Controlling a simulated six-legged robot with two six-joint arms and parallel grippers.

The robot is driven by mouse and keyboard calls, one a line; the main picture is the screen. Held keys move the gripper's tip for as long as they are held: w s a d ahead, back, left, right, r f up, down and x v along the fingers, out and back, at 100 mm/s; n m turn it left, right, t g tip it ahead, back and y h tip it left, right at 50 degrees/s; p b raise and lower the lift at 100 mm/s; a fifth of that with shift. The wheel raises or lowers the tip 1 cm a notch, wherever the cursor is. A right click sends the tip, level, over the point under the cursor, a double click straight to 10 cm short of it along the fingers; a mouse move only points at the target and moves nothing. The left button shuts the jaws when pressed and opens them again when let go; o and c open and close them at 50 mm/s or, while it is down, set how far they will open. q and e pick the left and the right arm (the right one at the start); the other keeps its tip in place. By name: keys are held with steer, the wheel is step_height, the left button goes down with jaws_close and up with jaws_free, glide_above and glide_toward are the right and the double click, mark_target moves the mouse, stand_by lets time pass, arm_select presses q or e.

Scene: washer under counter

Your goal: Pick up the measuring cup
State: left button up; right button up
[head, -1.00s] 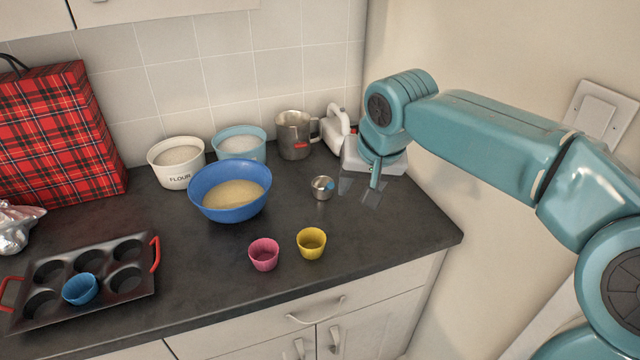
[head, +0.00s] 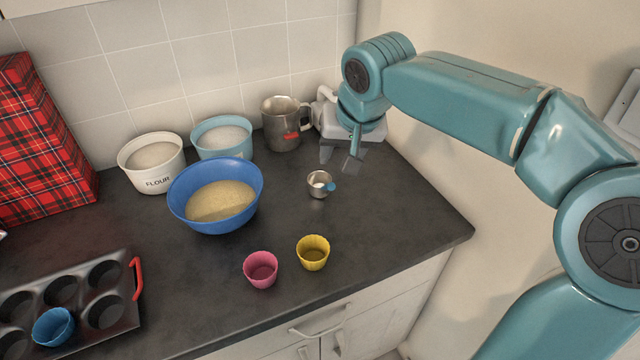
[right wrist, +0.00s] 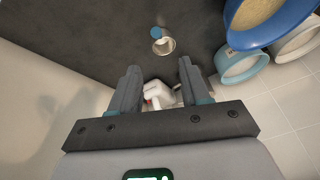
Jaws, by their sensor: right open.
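The measuring cup (head: 318,186) is a small steel cup with a blue handle. It stands on the dark counter right of the blue bowl, and it also shows in the right wrist view (right wrist: 163,46), beyond the fingertips. My right gripper (head: 339,161) is open and empty, just behind and right of the cup in the head view. Its two fingers also show in the right wrist view (right wrist: 158,67), apart from the cup with nothing between their tips. My left gripper is not in view.
A blue bowl of batter (head: 175,199), a flour tub (head: 155,177) and a light blue tub (head: 223,150) stand left. A steel jug (head: 281,130) and a white appliance (head: 326,112) stand behind. Pink (head: 261,274) and yellow (head: 313,257) cups are in front. Counter around the measuring cup is clear.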

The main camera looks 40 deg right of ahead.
mark_target(326, 190)
steer(key=x, duration=1)
steer(key=shift+f, duration=0.3)
steer(key=x, duration=0.4)
steer(key=shift+s+f, duration=0.2)
steer(key=shift+f, duration=0.15)
steer(key=shift+w+f, duration=0.25)
jaws_close()
